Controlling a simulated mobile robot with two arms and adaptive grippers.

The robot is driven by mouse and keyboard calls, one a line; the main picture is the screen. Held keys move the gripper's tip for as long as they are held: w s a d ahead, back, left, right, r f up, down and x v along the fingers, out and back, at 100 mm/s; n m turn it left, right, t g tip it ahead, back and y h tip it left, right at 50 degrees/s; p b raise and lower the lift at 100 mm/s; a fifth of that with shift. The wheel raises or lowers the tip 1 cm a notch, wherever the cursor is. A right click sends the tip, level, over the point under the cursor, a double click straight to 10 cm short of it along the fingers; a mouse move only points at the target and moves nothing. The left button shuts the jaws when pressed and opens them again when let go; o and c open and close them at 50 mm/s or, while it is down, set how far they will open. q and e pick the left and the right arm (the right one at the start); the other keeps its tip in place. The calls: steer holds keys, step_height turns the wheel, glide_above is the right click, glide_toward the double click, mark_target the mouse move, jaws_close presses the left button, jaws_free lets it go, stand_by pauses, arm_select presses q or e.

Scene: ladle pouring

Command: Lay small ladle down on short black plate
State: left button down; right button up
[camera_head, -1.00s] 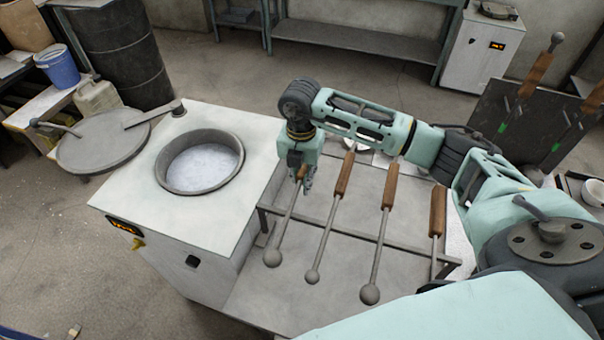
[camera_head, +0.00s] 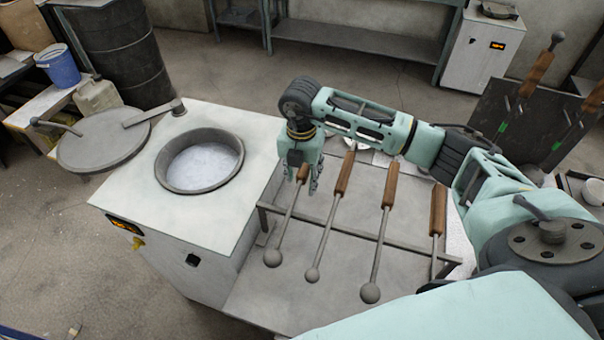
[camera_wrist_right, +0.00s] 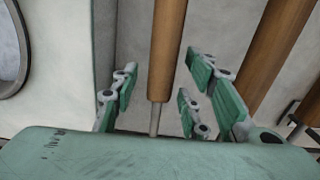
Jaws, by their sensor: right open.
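Several ladles with wooden handles and grey round heads lie side by side across a low metal rack. My right gripper (camera_head: 302,190) is open at the handle of the leftmost ladle (camera_head: 285,232). In the right wrist view that brown handle (camera_wrist_right: 166,50) runs between the spread fingers (camera_wrist_right: 160,98), with gaps on both sides. The second ladle (camera_head: 326,232) has the smallest visible head; I cannot tell which one is the task's small ladle. A dark upright panel (camera_head: 490,105) stands at right; I cannot tell whether it is the short black plate. My left gripper is out of view.
The rack's bar (camera_head: 345,232) crosses under the ladles above a grey surface (camera_head: 300,312). To the left stands a white furnace (camera_head: 130,185) with a round open pot (camera_head: 201,187). Its round lid (camera_head: 85,152) is swung aside. More ladles hang by the dark panel.

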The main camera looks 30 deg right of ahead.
steer(key=shift+s+f, duration=0.1)
steer(key=shift+f, duration=0.05)
step_height(320, 180, up, 19)
steer(key=p, duration=0.4)
steer(key=shift+a, duration=0.15)
stand_by(0.4)
steer(key=shift+s, duration=0.1)
stand_by(0.3)
